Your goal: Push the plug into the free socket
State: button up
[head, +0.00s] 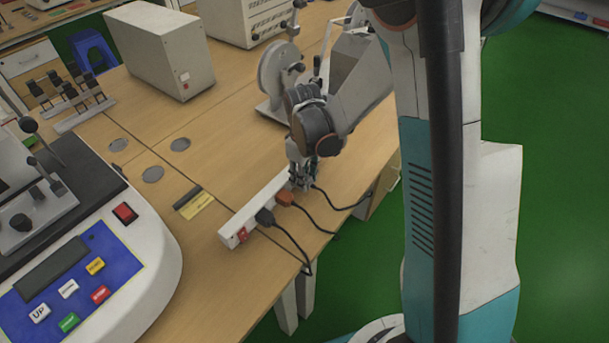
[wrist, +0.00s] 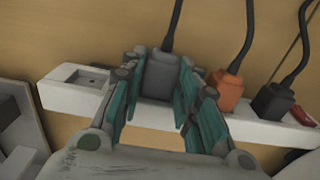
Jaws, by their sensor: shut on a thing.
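My gripper (head: 303,178) is over the far end of a white power strip (head: 265,203) on the bench. In the wrist view its teal fingers (wrist: 160,85) are shut on the sides of a grey plug (wrist: 161,74), whose dark cable leads away at the top. The plug is over the strip (wrist: 60,99), between an uncovered socket (wrist: 86,78) to its left and an orange plug (wrist: 226,90) to its right. The plug's underside is hidden, so I cannot tell whether its pins are in a socket. In the head view the fingers mostly hide this plug.
A black plug (wrist: 272,100) and a red switch (wrist: 304,117) are further along the strip. Cables (head: 290,238) hang over the bench edge. A control-panel machine (head: 90,270) stands at the left, a grey box (head: 160,50) behind. Bench surface left of the strip is mostly clear.

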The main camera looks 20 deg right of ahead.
jog(key=shift+w+a, duration=0.15)
jog(key=shift+s+d, duration=0.5)
jog(key=shift+s, duration=0.2)
jog(key=shift+s+d, duration=0.5)
jog(key=shift+s, duration=0.15)
